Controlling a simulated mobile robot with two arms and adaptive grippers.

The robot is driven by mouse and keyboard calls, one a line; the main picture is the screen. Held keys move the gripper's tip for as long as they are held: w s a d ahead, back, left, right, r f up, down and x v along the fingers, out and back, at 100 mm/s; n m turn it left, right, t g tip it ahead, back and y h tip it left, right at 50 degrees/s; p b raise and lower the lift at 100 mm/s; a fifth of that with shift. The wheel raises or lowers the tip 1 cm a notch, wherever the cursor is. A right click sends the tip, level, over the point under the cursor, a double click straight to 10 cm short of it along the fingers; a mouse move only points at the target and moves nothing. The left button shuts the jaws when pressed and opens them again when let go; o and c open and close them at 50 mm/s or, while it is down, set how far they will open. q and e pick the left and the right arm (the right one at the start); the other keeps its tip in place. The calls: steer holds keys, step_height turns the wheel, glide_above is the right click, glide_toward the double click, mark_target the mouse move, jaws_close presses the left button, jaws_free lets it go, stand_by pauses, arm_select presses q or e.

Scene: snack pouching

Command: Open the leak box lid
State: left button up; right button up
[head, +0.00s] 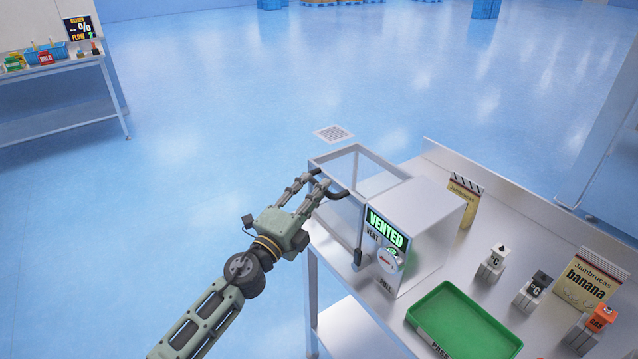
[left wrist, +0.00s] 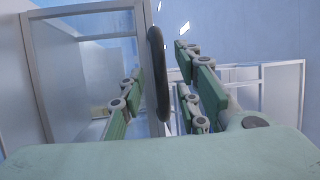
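The leak box (head: 418,225) is a grey housing with a clear, metal-framed chamber at its left. Its lid (head: 372,172) is a clear framed panel that looks shut on top of the chamber. A black bar handle (head: 338,194) sits at the lid's near left edge. My left gripper (head: 318,186) is at this handle. In the left wrist view the handle (left wrist: 159,75) stands between my spread fingers, with a visible gap on both sides. Part of the handle is hidden by the fingers in the head view. My right gripper is not in view.
The box front has a green "VENTED" display (head: 386,228) and a dial (head: 389,261). A green tray (head: 463,322) lies in front of it. Pouches (head: 588,278) and small labelled blocks (head: 492,262) stand on the right of the bench. Open floor lies left of the bench.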

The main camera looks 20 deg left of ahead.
arm_select(q)
steer(key=shift+x, duration=1.3)
jaws_close()
